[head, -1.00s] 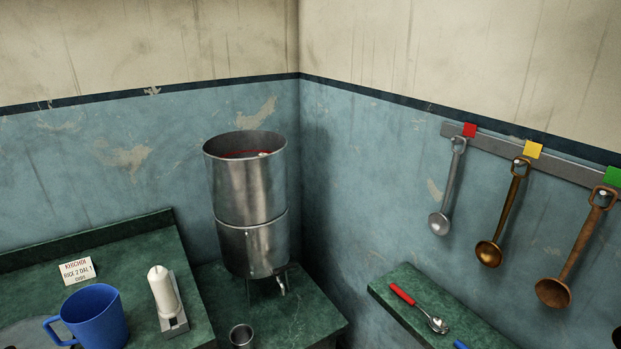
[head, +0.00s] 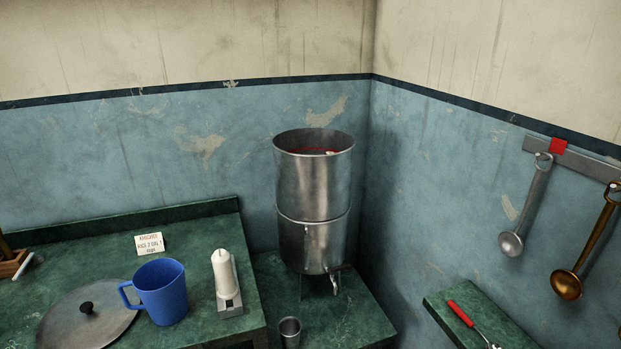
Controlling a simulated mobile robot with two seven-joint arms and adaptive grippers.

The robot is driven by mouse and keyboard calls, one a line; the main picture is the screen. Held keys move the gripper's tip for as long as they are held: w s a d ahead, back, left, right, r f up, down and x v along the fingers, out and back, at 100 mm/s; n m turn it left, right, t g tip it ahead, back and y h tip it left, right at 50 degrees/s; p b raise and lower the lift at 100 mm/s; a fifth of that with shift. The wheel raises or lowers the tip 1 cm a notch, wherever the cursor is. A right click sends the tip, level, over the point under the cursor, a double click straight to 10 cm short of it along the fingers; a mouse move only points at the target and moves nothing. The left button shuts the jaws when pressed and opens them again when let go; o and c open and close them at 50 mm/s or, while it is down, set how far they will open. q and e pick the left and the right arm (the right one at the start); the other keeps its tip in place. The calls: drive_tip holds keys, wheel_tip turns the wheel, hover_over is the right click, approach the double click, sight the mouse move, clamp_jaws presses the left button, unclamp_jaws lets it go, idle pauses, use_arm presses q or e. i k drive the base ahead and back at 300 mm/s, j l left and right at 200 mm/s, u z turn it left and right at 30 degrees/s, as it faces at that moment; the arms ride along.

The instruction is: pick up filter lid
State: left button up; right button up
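A tall two-part steel cylinder (head: 314,185), which looks like the filter, stands in the corner on a low green stand. Its top is open, and a red ring or line and a small pale spot show inside the rim. A flat round grey lid (head: 62,318) with a black knob (head: 86,308) lies on the green counter at the lower left; its near edge runs to the bottom of the picture. I cannot tell for sure whether this lid belongs to the filter. Neither of my grippers is in view.
A blue mug (head: 162,292) stands right beside the lid, with its handle toward it. A white candle-like cylinder (head: 222,270), a small sign (head: 149,244) and a steel cup (head: 290,332) are nearby. Ladles (head: 528,205) hang on the right wall.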

sight(93, 316)
drive_tip(key=u, duration=1.5)
drive_tip(key=i+j, duration=0.1)
drive_tip(key=j, duration=0.2)
drive_tip(key=i+j, duration=0.1)
drive_tip(key=j, duration=0.2)
drive_tip(key=i+j, duration=0.15)
drive_tip(key=j, duration=0.2)
drive_tip(key=i+j, duration=0.1)
drive_tip(key=j, duration=0.2)
drive_tip(key=i+j+z, duration=0.1)
drive_tip(key=j+z, duration=0.6)
drive_tip(key=i+l, duration=0.05)
